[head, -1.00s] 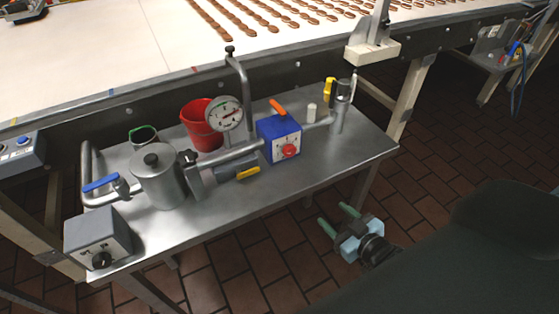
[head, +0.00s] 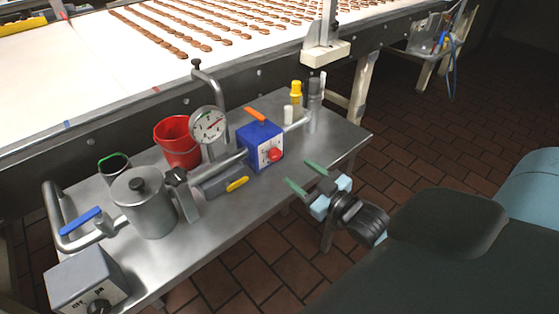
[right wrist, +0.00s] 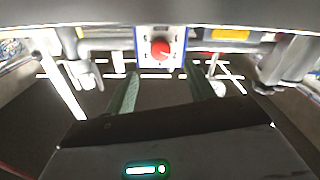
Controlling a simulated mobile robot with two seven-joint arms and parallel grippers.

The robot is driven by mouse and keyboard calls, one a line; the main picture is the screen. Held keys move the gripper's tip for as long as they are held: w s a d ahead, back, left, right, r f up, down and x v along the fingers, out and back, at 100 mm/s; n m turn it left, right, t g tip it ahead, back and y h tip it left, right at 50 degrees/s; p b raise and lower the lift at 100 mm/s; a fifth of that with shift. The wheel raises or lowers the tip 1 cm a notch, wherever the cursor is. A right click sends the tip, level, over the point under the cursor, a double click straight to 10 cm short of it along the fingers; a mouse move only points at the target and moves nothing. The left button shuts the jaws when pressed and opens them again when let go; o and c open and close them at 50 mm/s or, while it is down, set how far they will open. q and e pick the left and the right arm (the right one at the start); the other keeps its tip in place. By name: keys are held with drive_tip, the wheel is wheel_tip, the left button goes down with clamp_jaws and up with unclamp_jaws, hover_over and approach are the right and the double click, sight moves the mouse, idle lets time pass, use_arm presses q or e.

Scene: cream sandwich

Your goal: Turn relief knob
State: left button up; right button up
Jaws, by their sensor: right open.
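A red round knob (head: 275,155) sits on the white front plate of a blue box (head: 262,142), which has an orange lever (head: 255,115) on top. The box is in line with the metal pipework on the steel table. My right gripper (head: 299,174) is open and empty, in front of and to the right of the knob, with its green fingers pointing towards the table. In the right wrist view the red knob (right wrist: 160,48) shows ahead, between and beyond the open fingers, apart from them. My left gripper is not in view.
A pressure gauge (head: 207,125), a metal pot (head: 145,202), a red bucket (head: 178,145) and a grey control box (head: 85,283) stand on the steel table (head: 235,213). A conveyor with chocolate pieces runs behind.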

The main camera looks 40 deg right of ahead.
sight(277, 157)
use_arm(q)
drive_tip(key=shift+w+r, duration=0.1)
use_arm(e)
drive_tip(key=shift+w+a, duration=0.2)
drive_tip(key=shift+w, duration=1.75)
drive_tip(key=shift+w+a, duration=0.15)
drive_tip(key=shift+w, duration=1.75)
drive_tip(key=c, duration=1)
drive_tip(key=shift+r+m+p, duration=0.1)
drive_tip(key=shift+m+p, duration=0.8)
drive_tip(key=shift+m, duration=0.2)
drive_tip(key=shift+m+p, duration=0.35)
drive_tip(key=shift+m, duration=0.25)
drive_tip(key=shift+m+p, duration=0.35)
drive_tip(key=shift+m, duration=0.65)
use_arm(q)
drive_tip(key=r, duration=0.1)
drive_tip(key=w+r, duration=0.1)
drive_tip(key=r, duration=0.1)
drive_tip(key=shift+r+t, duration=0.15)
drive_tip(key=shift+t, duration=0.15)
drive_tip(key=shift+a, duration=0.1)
use_arm(e)
drive_tip(key=shift+m, duration=0.3)
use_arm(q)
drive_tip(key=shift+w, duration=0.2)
use_arm(e)
drive_tip(key=shift+f, duration=0.2)
